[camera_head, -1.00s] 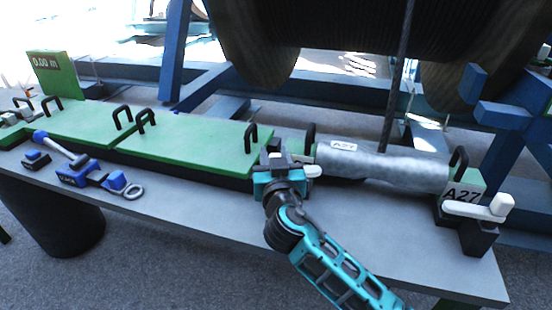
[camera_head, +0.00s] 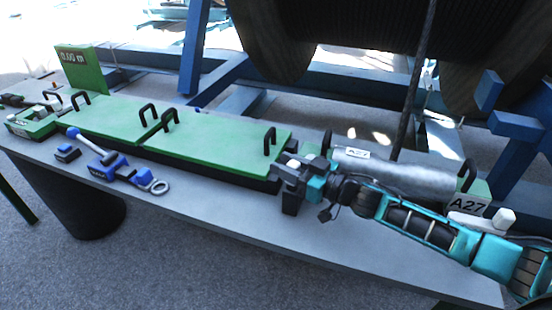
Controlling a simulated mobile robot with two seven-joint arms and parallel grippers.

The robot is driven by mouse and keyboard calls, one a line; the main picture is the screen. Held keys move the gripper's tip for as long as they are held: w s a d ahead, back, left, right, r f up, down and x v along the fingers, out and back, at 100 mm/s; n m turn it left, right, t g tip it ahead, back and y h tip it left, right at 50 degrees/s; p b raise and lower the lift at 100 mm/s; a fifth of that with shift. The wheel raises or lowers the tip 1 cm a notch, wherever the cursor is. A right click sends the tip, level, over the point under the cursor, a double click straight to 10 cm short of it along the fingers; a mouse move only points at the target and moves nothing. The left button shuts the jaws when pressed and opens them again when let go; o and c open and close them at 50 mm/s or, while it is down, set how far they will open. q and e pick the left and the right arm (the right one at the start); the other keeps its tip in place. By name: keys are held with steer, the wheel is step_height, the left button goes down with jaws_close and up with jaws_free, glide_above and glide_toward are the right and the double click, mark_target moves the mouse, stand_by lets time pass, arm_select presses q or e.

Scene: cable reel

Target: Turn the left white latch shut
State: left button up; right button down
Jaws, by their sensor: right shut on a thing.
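The left white latch (camera_head: 293,163) is mostly hidden by my right gripper; only a small white part shows, at the left end of the grey A27 cylinder (camera_head: 400,176). My right gripper (camera_head: 292,172) is shut on this latch, its teal and black arm coming in from the right along the front of the cylinder. The latch's exact angle cannot be told. The right white latch (camera_head: 482,219) is at the cylinder's right end by the A27 label, partly behind my arm. My left gripper is not in view.
Green covers with black handles (camera_head: 215,145) run left of the cylinder. A blue clamp-like tool (camera_head: 115,170) lies on the grey table (camera_head: 220,212). A dark cable (camera_head: 415,85) rises behind the cylinder to the large reel (camera_head: 370,30). The table's front strip is mostly clear.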

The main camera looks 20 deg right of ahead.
steer(key=shift+a+r+n+g+y, duration=0.1)
steer(key=shift+r+n+g+y, duration=0.1)
steer(key=shift+n+g+y, duration=1.3)
steer(key=shift+a+y, duration=0.1)
steer(key=shift+y, duration=0.3)
steer(key=c, duration=0.8)
jaws_free()
steer(key=shift+f, duration=0.15)
steer(key=shift+c, duration=0.2)
steer(key=shift+s, duration=0.1)
steer(key=v, duration=1.2)
steer(key=shift+s+d, duration=0.25)
steer(key=shift+s, duration=0.05)
